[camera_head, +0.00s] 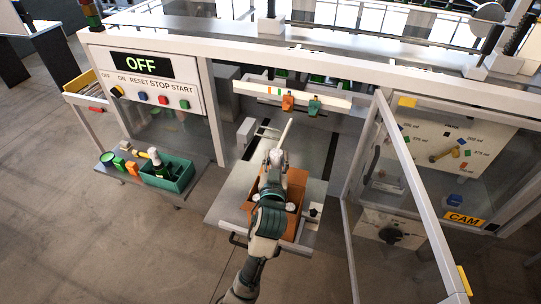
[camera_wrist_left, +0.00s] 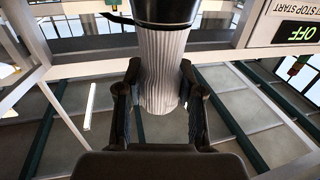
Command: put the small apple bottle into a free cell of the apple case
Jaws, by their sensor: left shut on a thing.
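My left gripper (camera_head: 276,160) is over the open machine bay in the head view, its arm reaching up from the bottom. In the left wrist view the gripper (camera_wrist_left: 160,105) is shut on the pale, ribbed neck of a bottle (camera_wrist_left: 161,70); a dark, wider part shows at the top edge. No label is visible, so I cannot tell its kind. An orange-brown case (camera_head: 298,189) sits below and around the gripper in the head view. Pale round tops show inside it; my arm hides much of it and its free cells. My right gripper is not in view.
A control panel (camera_head: 144,80) reads OFF. A white-framed door (camera_head: 420,190) stands open at right. Orange and green parts (camera_head: 288,102) sit on a crossbar behind.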

